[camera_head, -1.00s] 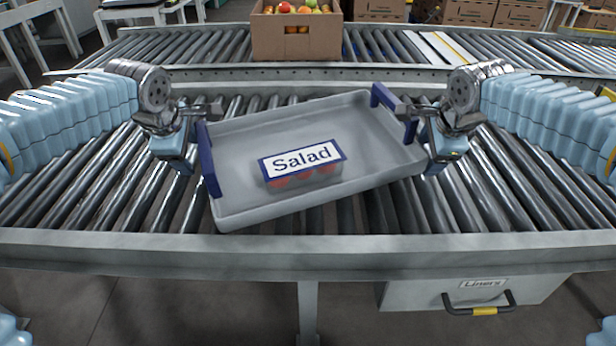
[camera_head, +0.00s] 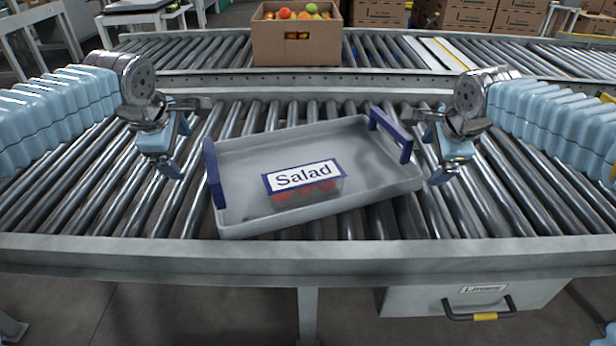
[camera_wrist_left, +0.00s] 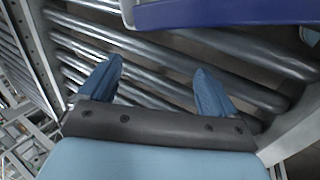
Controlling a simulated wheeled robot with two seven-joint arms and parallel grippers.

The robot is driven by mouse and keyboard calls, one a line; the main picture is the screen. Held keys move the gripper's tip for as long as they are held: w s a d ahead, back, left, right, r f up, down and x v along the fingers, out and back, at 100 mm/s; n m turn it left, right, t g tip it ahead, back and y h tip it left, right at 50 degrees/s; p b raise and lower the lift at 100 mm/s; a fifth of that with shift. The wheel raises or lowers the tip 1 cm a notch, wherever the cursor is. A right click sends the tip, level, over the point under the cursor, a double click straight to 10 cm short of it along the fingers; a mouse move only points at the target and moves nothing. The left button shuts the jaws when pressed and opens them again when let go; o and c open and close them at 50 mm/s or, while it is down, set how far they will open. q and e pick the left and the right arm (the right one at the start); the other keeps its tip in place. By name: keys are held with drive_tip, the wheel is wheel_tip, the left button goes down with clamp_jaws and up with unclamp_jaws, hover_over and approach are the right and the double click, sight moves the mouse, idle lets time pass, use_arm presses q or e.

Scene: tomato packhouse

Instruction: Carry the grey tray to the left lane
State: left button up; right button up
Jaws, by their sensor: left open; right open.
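The grey tray (camera_head: 237,157) lies at a slant on the near roller conveyor, with its right end turned farther back. It has a blue handle at each end: the left handle (camera_head: 213,173) and the right handle (camera_head: 391,136). A pack labelled Salad (camera_head: 303,178) with red contents sits in it. My left gripper (camera_head: 200,105) is open and empty, up and left of the left handle and apart from it. In the left wrist view its open fingers (camera_wrist_left: 157,88) show below a blue handle (camera_wrist_left: 230,12). My right gripper (camera_head: 415,112) is open, close beside the right handle; whether they touch is unclear.
The near conveyor's front rail (camera_head: 200,248) runs across below the tray. Bare rollers lie on both sides. A second conveyor behind carries a cardboard box (camera_head: 296,42) of colourful fruit. A drawer (camera_head: 470,297) labelled Liners hangs below the near rail.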

drive_tip(key=shift+r, duration=0.1)
use_arm(q)
drive_tip(key=v, duration=0.9)
use_arm(e)
drive_tip(key=v, duration=1.2)
use_arm(q)
drive_tip(key=shift+s, duration=0.1)
use_arm(e)
drive_tip(key=shift+s, duration=0.1)
